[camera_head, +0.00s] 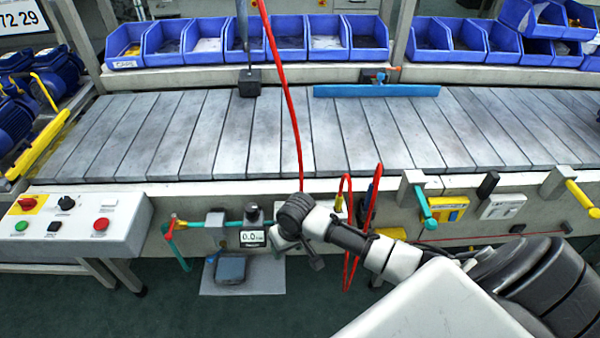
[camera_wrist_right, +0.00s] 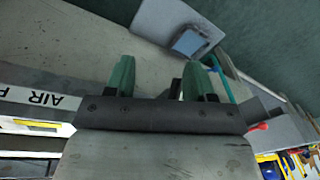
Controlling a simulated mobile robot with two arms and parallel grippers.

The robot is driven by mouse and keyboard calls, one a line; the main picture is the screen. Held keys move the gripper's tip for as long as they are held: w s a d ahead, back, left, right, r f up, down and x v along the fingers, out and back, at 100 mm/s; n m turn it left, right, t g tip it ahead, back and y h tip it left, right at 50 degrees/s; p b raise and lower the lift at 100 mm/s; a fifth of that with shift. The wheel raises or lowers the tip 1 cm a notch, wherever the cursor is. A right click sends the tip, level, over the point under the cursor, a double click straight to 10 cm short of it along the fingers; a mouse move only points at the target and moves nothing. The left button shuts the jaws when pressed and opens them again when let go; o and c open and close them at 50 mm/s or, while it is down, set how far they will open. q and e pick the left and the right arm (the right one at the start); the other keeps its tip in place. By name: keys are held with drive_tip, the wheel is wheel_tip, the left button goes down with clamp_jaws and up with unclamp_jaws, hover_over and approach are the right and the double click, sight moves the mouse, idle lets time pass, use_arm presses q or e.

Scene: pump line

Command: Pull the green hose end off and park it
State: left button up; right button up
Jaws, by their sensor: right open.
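A teal-green pipe (camera_head: 226,223) runs along the conveyor's front to a gauge reading 0.0 (camera_head: 253,238). At its left end are yellow and red parts and a teal piece (camera_head: 179,251) slanting down. Another teal-green rod-shaped end (camera_head: 424,206) sits at a grey bracket (camera_head: 410,180) further right; I cannot tell which is the hose end. My right gripper (camera_wrist_right: 160,75) has green fingers spread apart with nothing held between them. Its wrist is before the conveyor front, right of the gauge; its fingertips are unclear in the head view. My left gripper is out of view.
A yellow-handled part (camera_head: 582,198) sits at another bracket on the right. A red hose (camera_head: 289,95) hangs across the belt and loops near my right arm. A control box (camera_head: 75,222) stands at left. A blue pedal (camera_head: 231,268) lies on a grey floor plate (camera_head: 270,280).

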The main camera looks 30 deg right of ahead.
drive_tip(key=w+d+r+m, duration=0.1)
drive_tip(key=w+d+r, duration=0.1)
drive_tip(key=r, duration=0.3)
drive_tip(key=w+d+r+m+g, duration=0.1)
drive_tip(key=w+d+r, duration=0.1)
drive_tip(key=r, duration=0.3)
drive_tip(key=w+d+r+m+h, duration=0.1)
drive_tip(key=d+r, duration=0.3)
drive_tip(key=r, duration=0.2)
drive_tip(key=shift+w+r+g, duration=0.1)
drive_tip(key=shift+w+g, duration=0.2)
drive_tip(key=shift+w, duration=0.1)
drive_tip(key=shift+d+m, duration=0.3)
wheel_tip(320, 180, down, 10)
drive_tip(key=shift+w+f, duration=0.1)
drive_tip(key=shift+f, duration=0.1)
clamp_jaws()
